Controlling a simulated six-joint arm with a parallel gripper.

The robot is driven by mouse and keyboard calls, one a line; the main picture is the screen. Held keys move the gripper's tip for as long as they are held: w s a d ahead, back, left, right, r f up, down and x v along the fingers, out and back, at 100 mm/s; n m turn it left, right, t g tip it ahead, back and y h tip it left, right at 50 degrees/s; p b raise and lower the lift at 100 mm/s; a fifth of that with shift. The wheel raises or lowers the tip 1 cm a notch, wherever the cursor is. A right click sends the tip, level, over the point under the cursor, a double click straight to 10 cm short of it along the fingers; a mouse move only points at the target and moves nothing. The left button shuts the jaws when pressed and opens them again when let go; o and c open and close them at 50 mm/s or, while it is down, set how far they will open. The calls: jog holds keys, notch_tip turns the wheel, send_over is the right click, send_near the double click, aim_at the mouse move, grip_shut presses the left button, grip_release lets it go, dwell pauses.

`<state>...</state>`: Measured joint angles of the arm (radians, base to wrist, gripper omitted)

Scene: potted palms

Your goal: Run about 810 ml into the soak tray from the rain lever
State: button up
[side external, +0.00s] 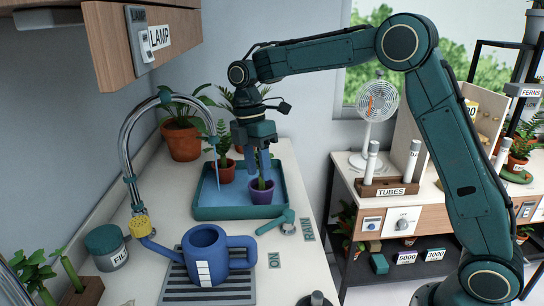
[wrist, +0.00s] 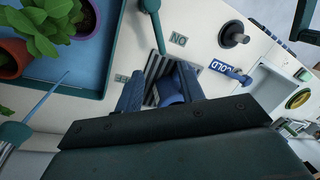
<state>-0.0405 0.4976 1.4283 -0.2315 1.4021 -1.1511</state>
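The soak tray (side external: 225,212) is a teal basin holding light blue water and potted plants. It also shows in the wrist view (wrist: 92,92). A curved metal spout (side external: 127,125) arches over it, and a thin blue stream (side external: 217,170) falls from its end into the tray. The stream (wrist: 50,95) shows in the wrist view too. The teal rain lever (side external: 272,224) sits by the tray's front right corner beside the RAIN label, its handle pointing left. It shows near the ON label in the wrist view (wrist: 157,30). My gripper (side external: 258,170) is open and empty above the tray.
A blue jug (side external: 204,258) with white marks stands on a dark grate (side external: 182,290) in front of the tray. A purple pot (side external: 262,192) is below my gripper. A blue COLD lever (wrist: 232,73) shows in the wrist view. A fan and tubes stand on the right bench.

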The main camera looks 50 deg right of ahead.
aim_at(269, 223)
jog(key=shift+d+f, duration=0.1)
jog(key=shift+d, duration=0.25)
jog(key=shift+f, duration=0.1)
jog(key=s+f, duration=0.1)
jog(key=f, duration=0.8)
jog(key=s+f, duration=0.1)
jog(key=f, duration=0.3)
jog(key=shift+s+a+f, duration=0.15)
jog(key=shift+s+a, duration=0.1)
jog(key=shift+s, duration=0.1)
grip_shut()
